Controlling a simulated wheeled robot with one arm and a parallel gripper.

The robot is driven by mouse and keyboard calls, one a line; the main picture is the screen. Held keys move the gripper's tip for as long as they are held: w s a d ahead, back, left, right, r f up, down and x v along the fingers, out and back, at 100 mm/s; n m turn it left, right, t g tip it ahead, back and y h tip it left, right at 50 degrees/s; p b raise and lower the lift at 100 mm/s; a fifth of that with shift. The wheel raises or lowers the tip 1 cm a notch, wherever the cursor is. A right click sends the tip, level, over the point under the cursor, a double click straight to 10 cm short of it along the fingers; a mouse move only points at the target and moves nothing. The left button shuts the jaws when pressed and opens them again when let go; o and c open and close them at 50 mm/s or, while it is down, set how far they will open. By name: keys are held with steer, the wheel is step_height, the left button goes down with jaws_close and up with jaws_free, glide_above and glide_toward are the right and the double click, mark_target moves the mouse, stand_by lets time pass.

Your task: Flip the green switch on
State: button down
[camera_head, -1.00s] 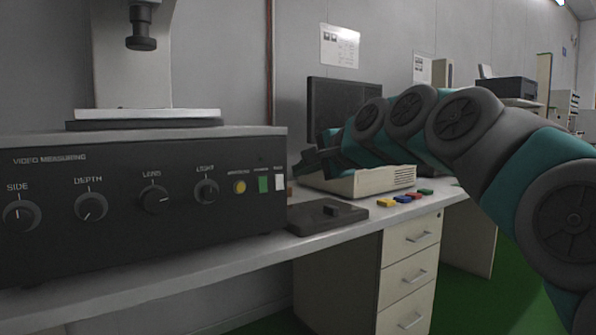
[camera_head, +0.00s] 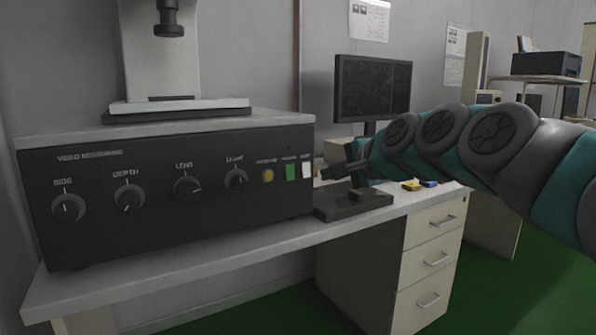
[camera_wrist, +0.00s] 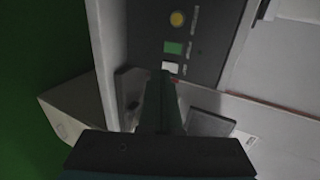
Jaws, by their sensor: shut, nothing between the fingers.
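The green switch (camera_head: 290,173) is on the right part of the black front panel of the video measuring unit, between a yellow round button (camera_head: 267,175) and a white switch (camera_head: 306,170). The green switch also shows in the wrist view (camera_wrist: 173,48), at upper middle. My gripper (camera_head: 326,174) is shut and empty, just right of the panel's right edge, at about switch height. In the wrist view its fingertips (camera_wrist: 164,76) point toward the white switch, with the green switch beyond it. I cannot tell whether the fingertips touch the panel.
The video measuring unit (camera_head: 180,205) has several knobs to the left of the switches. A dark flat block (camera_head: 350,203) lies on the bench (camera_head: 200,262) below my gripper. Small coloured blocks (camera_head: 411,185), a monitor (camera_head: 373,88) and drawers (camera_head: 433,259) are to the right.

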steer(key=p, duration=0.1)
glide_toward(291, 179)
steer(key=f+x, duration=0.1)
steer(key=x, duration=0.4)
steer(key=shift+w+a+r, duration=0.1)
steer(key=shift+w+a, duration=0.25)
steer(key=shift+w, duration=0.2)
steer(key=shift+a, duration=0.1)
steer(key=shift+w+a+f+b, duration=0.1)
steer(key=shift+f+b, duration=0.2)
steer(key=shift+b, duration=0.15)
steer(key=shift+r, duration=0.25)
